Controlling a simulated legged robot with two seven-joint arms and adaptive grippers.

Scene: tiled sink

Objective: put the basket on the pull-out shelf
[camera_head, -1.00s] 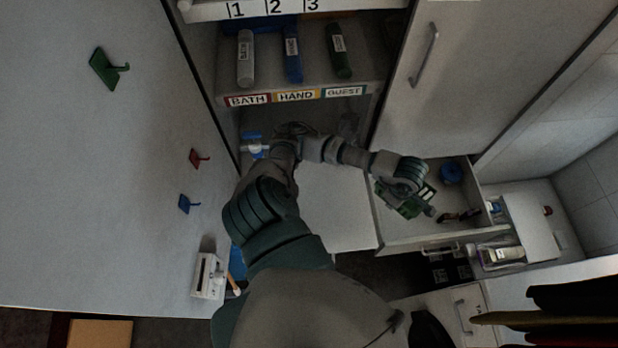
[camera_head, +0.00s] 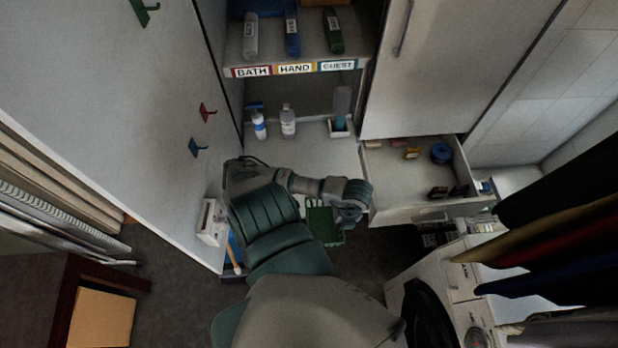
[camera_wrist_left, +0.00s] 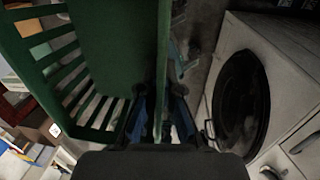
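The green slatted basket (camera_head: 323,222) hangs from my left gripper (camera_head: 340,214) in the head view, just in front of the white shelf board. In the left wrist view the basket (camera_wrist_left: 95,55) fills the upper left, with its slatted wall at the left. The fingers of my left gripper (camera_wrist_left: 160,118) close on both sides of its rim wall. The likely pull-out shelf (camera_head: 312,152) is the white board low in the open cabinet, under the BATH, HAND and GUEST labels. My arm hides its front part. My right gripper is not in view.
A blue-capped bottle (camera_head: 259,126), a clear bottle (camera_head: 288,122) and a caddy (camera_head: 341,125) stand at the back of the board. An open drawer (camera_head: 415,213) with small items is to the right. A washing machine (camera_head: 465,290) stands at the lower right.

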